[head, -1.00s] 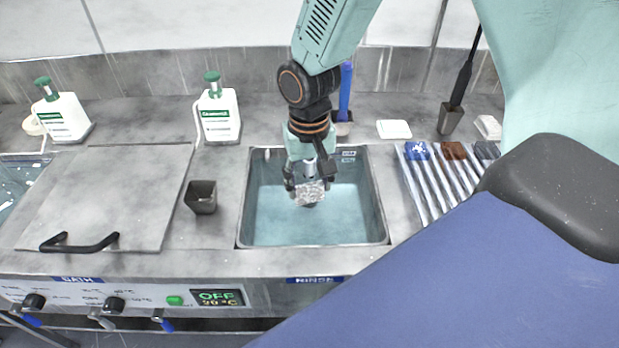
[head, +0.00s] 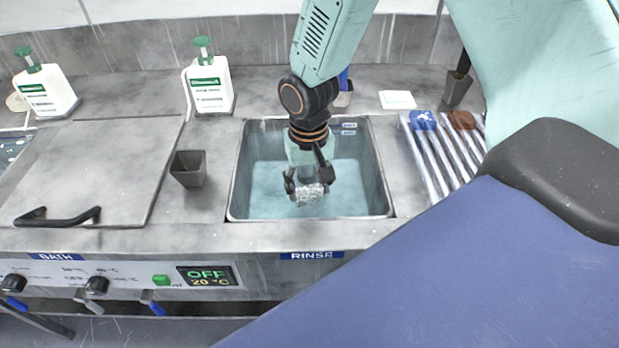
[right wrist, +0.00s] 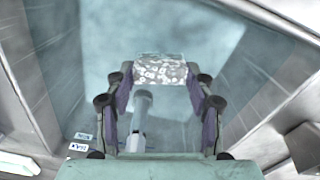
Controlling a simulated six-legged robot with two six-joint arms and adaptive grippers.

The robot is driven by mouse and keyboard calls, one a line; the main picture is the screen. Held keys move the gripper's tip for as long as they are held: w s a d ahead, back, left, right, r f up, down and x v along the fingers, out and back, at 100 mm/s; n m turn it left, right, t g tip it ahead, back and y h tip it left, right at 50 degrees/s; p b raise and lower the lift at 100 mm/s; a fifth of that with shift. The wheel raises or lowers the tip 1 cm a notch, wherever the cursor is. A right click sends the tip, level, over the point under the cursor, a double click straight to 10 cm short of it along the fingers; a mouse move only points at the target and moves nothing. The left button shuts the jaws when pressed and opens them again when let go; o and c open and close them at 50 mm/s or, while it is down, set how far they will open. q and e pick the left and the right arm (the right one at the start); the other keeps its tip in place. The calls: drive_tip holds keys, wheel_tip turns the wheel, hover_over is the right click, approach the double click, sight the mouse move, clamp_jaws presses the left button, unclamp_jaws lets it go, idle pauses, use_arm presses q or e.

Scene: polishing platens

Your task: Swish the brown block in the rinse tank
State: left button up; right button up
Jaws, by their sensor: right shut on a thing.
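My right gripper (head: 309,186) is inside the rinse tank (head: 380,205), shut on a grey-white speckled block (head: 312,194). The right wrist view also shows this block (right wrist: 160,72) between the two fingers (right wrist: 160,100). The block is over or at the pale blue water (head: 262,185); I cannot tell how much of it is under. It does not look brown. A brown block (head: 461,119) lies at the back of the ribbed rack to the right of the tank. My left gripper is not in view.
A blue block (head: 423,120) lies beside the brown one on the rack (head: 440,160). A dark cup (head: 188,170) stands left of the tank, beside the bath lid (head: 90,165). Two white pump bottles (head: 208,86) stand behind. The tank's walls closely surround my gripper.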

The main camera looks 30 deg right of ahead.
sight(309, 200)
drive_tip(key=shift+a+f, duration=0.15)
drive_tip(key=shift+f, duration=0.45)
drive_tip(key=shift+d+f+b, duration=0.15)
drive_tip(key=shift+f+b, duration=0.35)
drive_tip(key=shift+f, duration=0.3)
drive_tip(key=shift+d+f+b, duration=0.15)
drive_tip(key=shift+f+b, duration=0.3)
drive_tip(key=shift+f, duration=0.3)
drive_tip(key=shift+a+f, duration=0.2)
drive_tip(key=shift+f, duration=0.15)
drive_tip(key=shift+d, duration=0.15)
drive_tip(key=shift+r+p, duration=0.55)
drive_tip(key=shift+r, duration=0.1)
drive_tip(key=shift+r+p, duration=0.5)
drive_tip(key=shift+p, duration=0.05)
drive_tip(key=shift+f+b, duration=0.65)
drive_tip(key=shift+f, duration=0.55)
